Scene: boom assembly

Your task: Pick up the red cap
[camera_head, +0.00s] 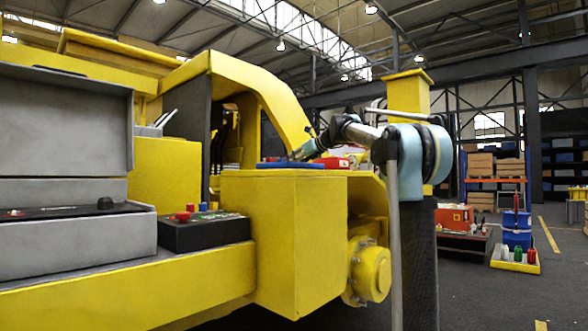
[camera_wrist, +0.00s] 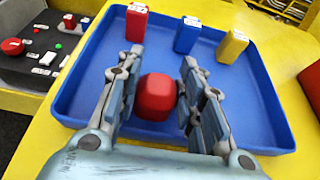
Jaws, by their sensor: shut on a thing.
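The red cap (camera_wrist: 156,97), a rounded red piece, is between the two fingers of my gripper (camera_wrist: 161,62) in the wrist view. The fingers are shut on its left and right sides. It is over the blue tray (camera_wrist: 82,98); I cannot tell whether it still touches the tray floor. In the head view my gripper (camera_head: 305,151) is low over the blue tray (camera_head: 285,165) on the yellow machine, and the cap cannot be made out there.
A red block (camera_wrist: 137,22), a blue block (camera_wrist: 187,37) and a yellow block (camera_wrist: 232,46) stand along the tray's far side. A dark control box (camera_wrist: 45,50) with buttons is at left. A red object (camera_wrist: 312,85) is beyond the tray's right side.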

